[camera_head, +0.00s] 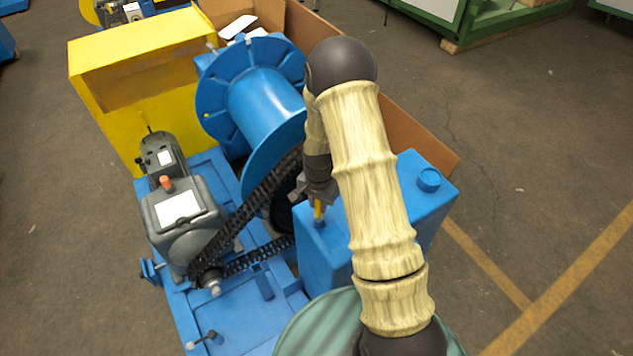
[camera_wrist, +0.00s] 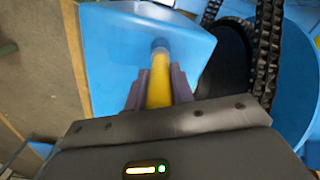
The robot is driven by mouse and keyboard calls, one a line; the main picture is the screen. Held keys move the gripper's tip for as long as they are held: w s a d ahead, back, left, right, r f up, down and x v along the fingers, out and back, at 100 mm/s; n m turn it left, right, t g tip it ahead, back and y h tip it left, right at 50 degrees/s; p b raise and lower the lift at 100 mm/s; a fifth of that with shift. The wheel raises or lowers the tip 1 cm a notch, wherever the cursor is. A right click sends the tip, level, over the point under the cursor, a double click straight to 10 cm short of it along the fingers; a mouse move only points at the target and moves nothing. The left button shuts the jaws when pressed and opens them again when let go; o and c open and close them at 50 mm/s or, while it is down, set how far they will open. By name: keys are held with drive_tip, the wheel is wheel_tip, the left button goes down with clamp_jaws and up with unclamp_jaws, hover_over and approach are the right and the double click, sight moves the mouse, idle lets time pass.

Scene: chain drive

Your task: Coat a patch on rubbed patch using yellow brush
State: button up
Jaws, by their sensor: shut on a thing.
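The yellow brush (camera_head: 318,210) is upright over the top of the blue box, between my gripper's fingers. In the wrist view its yellow handle (camera_wrist: 159,78) runs from between the two grey fingers to a dark blue end or holder (camera_wrist: 158,46) at the blue surface. I cannot tell whether that dark blue part belongs to the brush or the box. My gripper (camera_head: 317,194) is shut on the brush, pointing down close above the box. It also shows in the wrist view (camera_wrist: 158,90). The brush's bristles are hidden. I cannot make out a rubbed patch for certain.
The blue box (camera_head: 325,262) has a round cap (camera_head: 429,180). A black chain (camera_head: 262,196) and blue drum (camera_head: 265,100) are close left of my gripper. A grey gearbox (camera_head: 185,215) and yellow housing (camera_head: 115,50) stand farther left. Brown panels (camera_head: 410,140) edge the right side.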

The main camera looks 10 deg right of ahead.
drive_tip(key=r, duration=0.1)
drive_tip(key=r+p, duration=0.2)
drive_tip(key=r, duration=0.1)
drive_tip(key=shift+s+r, duration=0.1)
drive_tip(key=shift+s, duration=0.15)
drive_tip(key=shift+w+r+p, duration=0.25)
drive_tip(key=shift+r+p, duration=0.4)
drive_tip(key=shift+p, duration=0.1)
drive_tip(key=shift+r+p, duration=0.5)
drive_tip(key=shift+r, duration=0.25)
drive_tip(key=shift+s+a+r+p, duration=0.15)
drive_tip(key=shift+r+p, duration=0.15)
drive_tip(key=shift+r, duration=0.25)
drive_tip(key=shift+d+f, duration=0.1)
drive_tip(key=shift+d, duration=0.15)
drive_tip(key=shift+a, duration=0.1)
